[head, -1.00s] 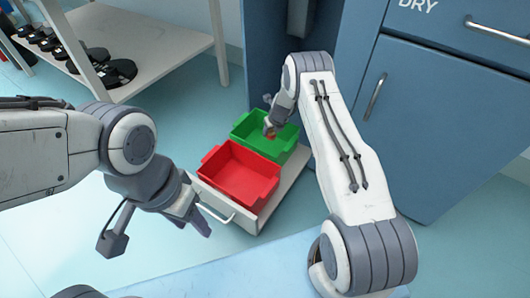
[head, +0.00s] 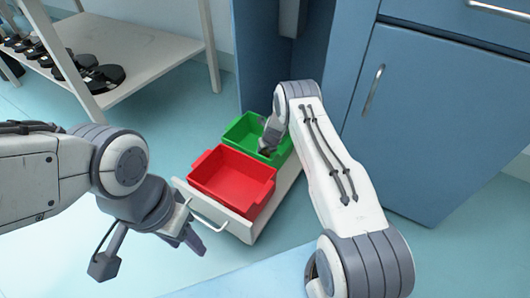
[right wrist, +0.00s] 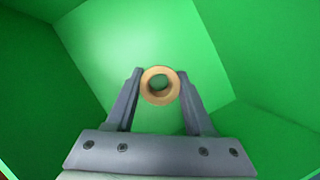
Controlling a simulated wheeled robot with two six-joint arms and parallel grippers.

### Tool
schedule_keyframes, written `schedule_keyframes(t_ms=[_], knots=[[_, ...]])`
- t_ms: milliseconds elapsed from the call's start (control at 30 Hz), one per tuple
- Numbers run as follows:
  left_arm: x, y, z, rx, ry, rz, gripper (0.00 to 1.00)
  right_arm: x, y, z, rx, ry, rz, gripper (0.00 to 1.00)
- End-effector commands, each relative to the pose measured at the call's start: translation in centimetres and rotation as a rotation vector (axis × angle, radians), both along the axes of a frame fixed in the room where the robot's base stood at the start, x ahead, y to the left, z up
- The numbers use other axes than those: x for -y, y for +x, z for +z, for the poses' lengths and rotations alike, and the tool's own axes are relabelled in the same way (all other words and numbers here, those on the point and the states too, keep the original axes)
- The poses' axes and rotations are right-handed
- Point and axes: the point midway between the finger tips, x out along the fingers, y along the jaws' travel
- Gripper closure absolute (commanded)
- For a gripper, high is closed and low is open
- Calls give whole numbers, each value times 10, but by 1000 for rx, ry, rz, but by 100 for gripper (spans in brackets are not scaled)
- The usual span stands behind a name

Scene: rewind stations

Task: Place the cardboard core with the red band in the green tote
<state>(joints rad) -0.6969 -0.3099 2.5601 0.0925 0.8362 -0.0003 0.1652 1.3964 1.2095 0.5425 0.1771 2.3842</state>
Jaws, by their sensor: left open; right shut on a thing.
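The green tote (head: 237,131) stands behind the red tote in the pulled-out drawer in the head view. My right gripper (head: 266,147) reaches down into it. In the right wrist view, my right gripper (right wrist: 160,75) is shut on a tan cardboard core (right wrist: 147,88), seen end-on between the fingertips. Green walls and floor surround it. No red band shows on the visible end, and I cannot tell whether the core touches the floor. In the head view the core is hidden. My left gripper (head: 190,240) is open and empty, in front of the drawer.
The red tote (head: 232,181) looks empty and sits directly in front of the green one. The drawer (head: 228,224) has a bar handle. A blue cabinet (head: 420,120) stands to the right. A white shelf (head: 140,52) with black rolls is at the left.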

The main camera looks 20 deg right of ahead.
Motion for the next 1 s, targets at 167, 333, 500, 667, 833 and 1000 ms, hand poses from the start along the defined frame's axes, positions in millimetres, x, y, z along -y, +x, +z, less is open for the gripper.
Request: schedule_keyframes(t_ms=[167,333,500,667,833,1000], knots=[[0,0,-1,0,0,0,50,0,0,-2,0,0,0,20],[0,0,-1,0,0,0,50,0,0,-2,-1,0,0,17],[0,0,0,0,0,0,50,0,0,-1,0,0,0,17],[0,0,11,0,0,0,50,0,-5,16,-1,3,-1,17],[0,0,25,0,0,0,50,1,-17,46,0,2,-2,17],[0,0,31,0,0,0,50,3,-29,77,1,0,-3,17]])
